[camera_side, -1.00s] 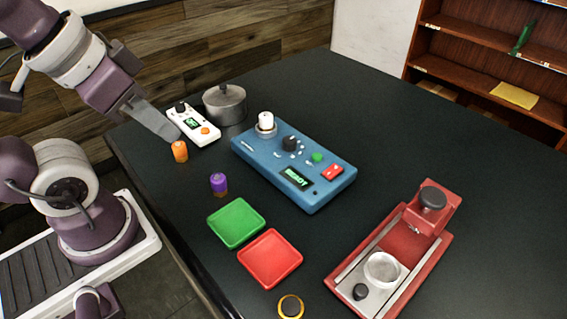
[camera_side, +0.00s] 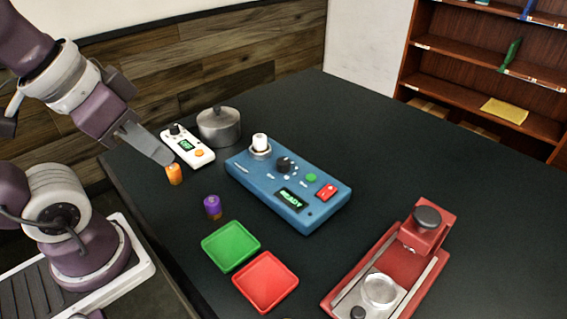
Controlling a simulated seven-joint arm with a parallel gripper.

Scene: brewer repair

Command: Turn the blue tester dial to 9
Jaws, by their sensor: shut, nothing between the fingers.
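The blue tester (camera_side: 262,188) lies in the middle of the table. It has a black dial (camera_side: 286,165), a green button (camera_side: 311,177), a red switch (camera_side: 326,191) and a lit display that reads READY (camera_side: 291,198). A white cylindrical part (camera_side: 260,143) stands upright in the round socket at its far left corner. The dial's number marks are too small to read. My gripper (camera_side: 168,160) is shut and empty, to the left of the tester, close to the orange cylinder (camera_side: 174,175). I cannot tell whether it touches the cylinder.
A white meter (camera_side: 200,157) and a lidded metal pot (camera_side: 219,128) stand behind my gripper. A purple cylinder (camera_side: 212,207), a green tray (camera_side: 231,261) and a red tray (camera_side: 266,302) lie in front of the tester. A red press (camera_side: 414,262) stands at right. The table behind the tester is clear.

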